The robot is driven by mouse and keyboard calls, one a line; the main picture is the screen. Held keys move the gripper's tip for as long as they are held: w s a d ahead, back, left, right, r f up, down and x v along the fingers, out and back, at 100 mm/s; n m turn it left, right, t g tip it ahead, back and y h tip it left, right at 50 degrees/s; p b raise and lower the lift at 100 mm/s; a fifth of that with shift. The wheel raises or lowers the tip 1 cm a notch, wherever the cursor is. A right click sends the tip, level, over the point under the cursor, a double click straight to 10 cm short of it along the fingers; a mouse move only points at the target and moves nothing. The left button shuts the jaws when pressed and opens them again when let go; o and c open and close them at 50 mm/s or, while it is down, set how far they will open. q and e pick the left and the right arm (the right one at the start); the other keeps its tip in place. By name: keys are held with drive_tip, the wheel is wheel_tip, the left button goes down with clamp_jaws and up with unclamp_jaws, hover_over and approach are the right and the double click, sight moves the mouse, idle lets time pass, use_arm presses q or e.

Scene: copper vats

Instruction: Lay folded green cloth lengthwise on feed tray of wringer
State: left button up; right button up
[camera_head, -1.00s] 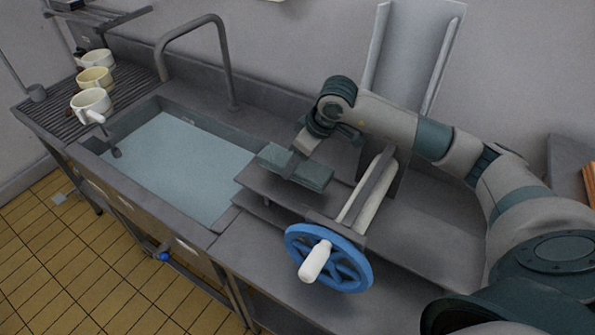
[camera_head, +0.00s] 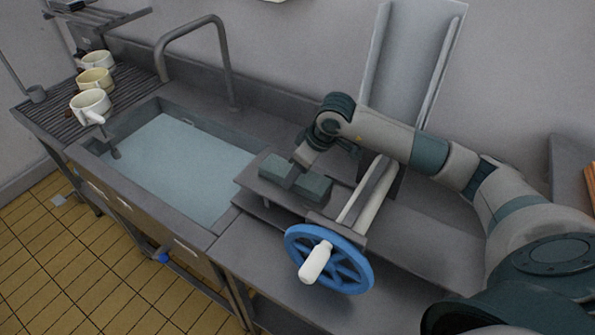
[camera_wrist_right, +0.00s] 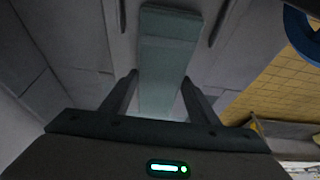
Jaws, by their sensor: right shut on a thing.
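The folded green cloth (camera_head: 313,187) is a flat dark-green block over the feed tray (camera_head: 246,179) of the wringer, its long side pointing toward the rollers (camera_head: 367,205). It appears to rest on the tray or just above it; I cannot tell which. My right gripper (camera_head: 297,172) reaches down from above and is shut across the cloth's middle. In the right wrist view the cloth (camera_wrist_right: 168,50) runs lengthwise between the two fingers of the gripper (camera_wrist_right: 160,95). My left gripper is not in view.
The wringer has a blue handwheel (camera_head: 330,258) with a white handle in front. A sink (camera_head: 180,165) of water with a tall faucet (camera_head: 228,70) lies to the left. Several mugs (camera_head: 92,104) stand on the ribbed drainboard. A tall metal chute (camera_head: 410,65) rises behind the rollers.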

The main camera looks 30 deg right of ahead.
drive_tip(key=o, duration=0.8)
drive_tip(key=shift+f, duration=0.1)
drive_tip(key=o, duration=0.4)
drive_tip(key=shift+r, duration=0.25)
drive_tip(key=b+v, duration=0.4)
drive_tip(key=v, duration=0.8)
drive_tip(key=shift+f, duration=0.15)
